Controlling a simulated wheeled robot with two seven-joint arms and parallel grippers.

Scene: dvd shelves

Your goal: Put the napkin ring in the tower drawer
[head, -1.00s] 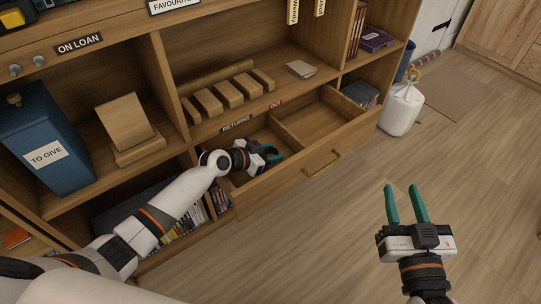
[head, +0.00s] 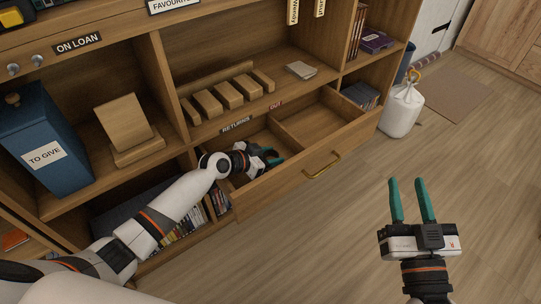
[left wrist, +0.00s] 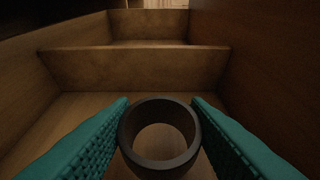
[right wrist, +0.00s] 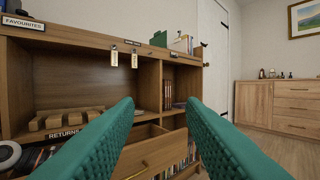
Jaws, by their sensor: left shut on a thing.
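The napkin ring (left wrist: 128,140) is a dark, round band, seen in the left wrist view between the two teal fingers. My left gripper (head: 266,157) is shut on it, inside the left compartment of the open wooden drawer (head: 290,182). The ring is low over the compartment floor; I cannot tell whether it touches it. In the head view I cannot make the ring out behind the gripper. The drawer has a divider, a brass handle, and labels reading RETURNS and OUT above it. My right gripper (head: 408,184) is open and empty over the floor to the right.
The right drawer compartment (head: 315,122) looks empty. Wooden blocks (head: 228,93) in a row and a pale stack (head: 301,69) stand on the shelf above. A blue TO GIVE box (head: 45,140) is at left. A white bag (head: 401,110) stands on the floor right of the shelves.

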